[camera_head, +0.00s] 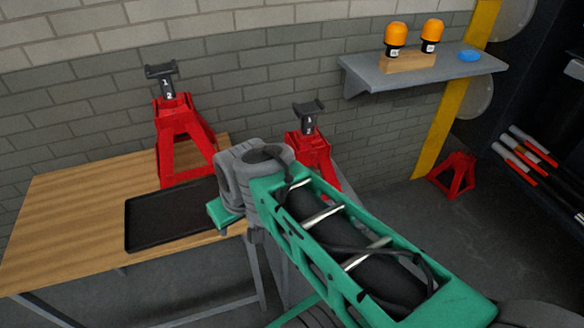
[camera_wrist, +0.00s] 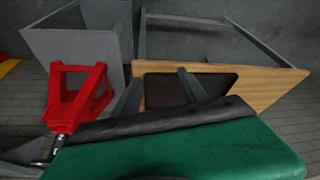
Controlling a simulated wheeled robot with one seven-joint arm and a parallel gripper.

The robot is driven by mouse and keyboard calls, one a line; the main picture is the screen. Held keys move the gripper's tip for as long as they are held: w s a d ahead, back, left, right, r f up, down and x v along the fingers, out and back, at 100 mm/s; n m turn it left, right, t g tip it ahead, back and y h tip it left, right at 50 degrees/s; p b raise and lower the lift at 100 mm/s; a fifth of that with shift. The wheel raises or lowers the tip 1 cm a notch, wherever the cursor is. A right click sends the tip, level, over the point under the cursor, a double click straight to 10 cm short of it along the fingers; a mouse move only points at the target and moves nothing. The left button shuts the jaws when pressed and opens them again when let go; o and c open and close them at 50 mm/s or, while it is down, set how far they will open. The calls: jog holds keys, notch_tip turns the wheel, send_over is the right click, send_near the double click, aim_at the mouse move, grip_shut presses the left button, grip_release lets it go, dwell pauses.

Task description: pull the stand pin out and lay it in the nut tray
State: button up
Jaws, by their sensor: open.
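A red jack stand (camera_head: 182,135) with a dark numbered post stands on the wooden table, behind the tray. A second red stand (camera_head: 312,150) is farther right, its lower part hidden behind my arm; one red stand also shows at the left of the wrist view (camera_wrist: 78,95), which looks upside down. I cannot make out the stand pin on either one. The nut tray (camera_head: 150,222) is a flat black tray, apparently empty, partly covered by my wrist. My gripper (camera_wrist: 158,76) shows two grey fingers apart, with nothing seen between them. The tray (camera_wrist: 165,88) lies beyond the fingers.
The wooden table (camera_head: 75,215) has bare room left of the tray. A wall shelf (camera_head: 425,75) holds two orange-capped bottles (camera_head: 396,38) in a wooden block and a blue item (camera_head: 470,56). A third red stand (camera_head: 454,175) is on the floor at right.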

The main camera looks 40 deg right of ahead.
jog(key=shift+o, duration=0.5)
jog(key=w+d+f+t+b, duration=0.3)
jog(key=w+d+f+b, duration=0.3)
jog(key=w+f+b, duration=0.2)
jog(key=shift+w+f+y, duration=0.2)
jog(key=shift+f+y, duration=0.2)
jog(key=shift+f, duration=0.5)
jog(key=m+t+h+b, duration=0.2)
jog(key=t+b, duration=0.6)
jog(key=b, duration=0.3)
send_near(314, 155)
jog(key=w+a+f, duration=0.5)
jog(key=w+a, duration=0.2)
jog(key=a, duration=0.3)
jog(key=s+d+r+m+t+h+b, duration=0.2)
jog(key=s+d+h, duration=0.2)
jog(key=d, duration=0.4)
jog(key=x, duration=0.7)
jog(key=shift+w+d+r, duration=0.15)
jog(key=shift+d+r, duration=0.2)
jog(key=shift+c, duration=0.4)
grip_shut()
